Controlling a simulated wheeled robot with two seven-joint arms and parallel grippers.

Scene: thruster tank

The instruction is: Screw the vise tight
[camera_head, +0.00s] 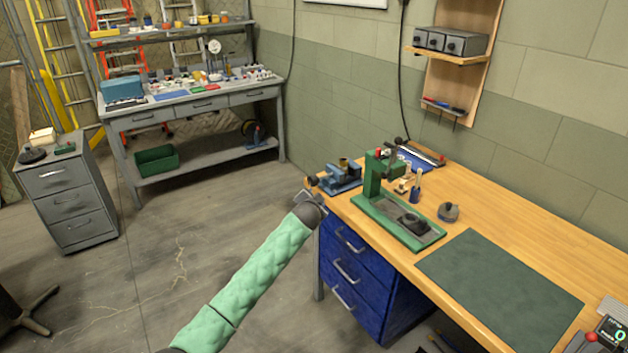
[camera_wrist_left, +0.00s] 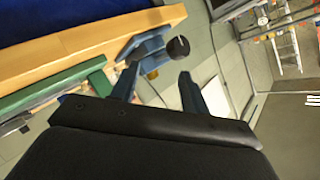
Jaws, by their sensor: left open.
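The blue vise (camera_head: 343,180) sits at the far left corner of the wooden workbench (camera_head: 520,230). In the left wrist view the vise (camera_wrist_left: 150,52) shows beyond my fingers at the bench edge, with a dark round end (camera_wrist_left: 178,47) jutting past the edge. My left gripper (camera_head: 309,199) is just off the bench's left end, close to the vise. In the left wrist view my left gripper (camera_wrist_left: 160,78) has its two fingers apart with nothing between them. The dark end lies ahead of the fingertips and looks apart from them. My right gripper is not in view.
A green press (camera_head: 390,205) stands right of the vise. A dark green mat (camera_head: 500,285) covers the bench front. Blue drawers (camera_head: 355,265) are below. A grey bench (camera_head: 200,103) and a grey cabinet (camera_head: 68,190) stand at the left. The floor between is mostly clear.

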